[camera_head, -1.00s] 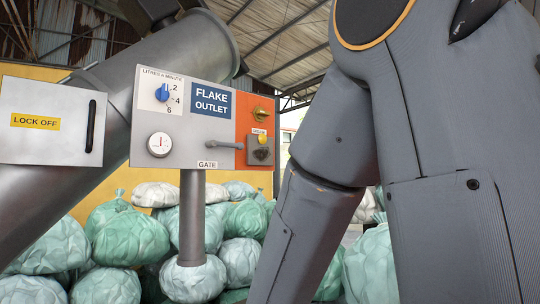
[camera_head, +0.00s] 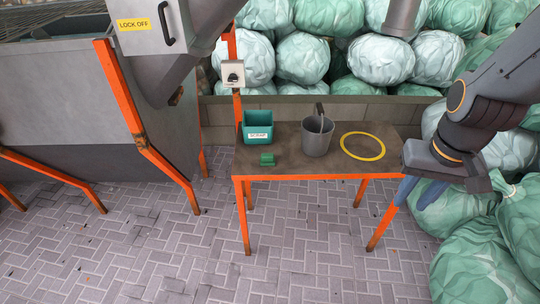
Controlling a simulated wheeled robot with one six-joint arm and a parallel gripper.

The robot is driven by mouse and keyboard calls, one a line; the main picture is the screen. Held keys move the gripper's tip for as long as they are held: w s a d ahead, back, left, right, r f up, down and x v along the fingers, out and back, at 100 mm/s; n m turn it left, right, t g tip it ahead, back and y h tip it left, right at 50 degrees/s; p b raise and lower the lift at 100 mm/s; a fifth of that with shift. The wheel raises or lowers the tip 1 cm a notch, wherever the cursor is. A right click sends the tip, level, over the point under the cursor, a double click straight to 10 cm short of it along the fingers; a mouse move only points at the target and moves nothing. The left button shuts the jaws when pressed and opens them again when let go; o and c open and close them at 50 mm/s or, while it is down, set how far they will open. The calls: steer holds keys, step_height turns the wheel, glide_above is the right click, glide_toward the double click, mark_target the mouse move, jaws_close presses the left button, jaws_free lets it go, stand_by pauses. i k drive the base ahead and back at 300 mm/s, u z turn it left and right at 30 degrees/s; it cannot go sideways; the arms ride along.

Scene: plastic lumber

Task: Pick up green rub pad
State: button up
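The green rub pad (camera_head: 267,159) is a small dark green block lying on the table top, near its front left edge and just in front of the green scrap bin. My gripper (camera_head: 418,195) is at the right, beyond the table's right end, with its blue-grey fingers pointing down. It is well apart from the pad. The fingers look spread with a gap between them, and nothing shows between them.
The orange-legged table (camera_head: 300,165) also holds a green bin marked SCRAP (camera_head: 257,126), a grey bucket (camera_head: 318,138) and a yellow ring (camera_head: 362,146). Bulging bags (camera_head: 475,265) crowd the right. A grey machine (camera_head: 90,80) stands left. The paved floor in front is clear.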

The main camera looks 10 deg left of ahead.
mark_target(267, 160)
steer(key=u, duration=1.9)
steer(key=i, duration=1)
steer(key=z, duration=2.45)
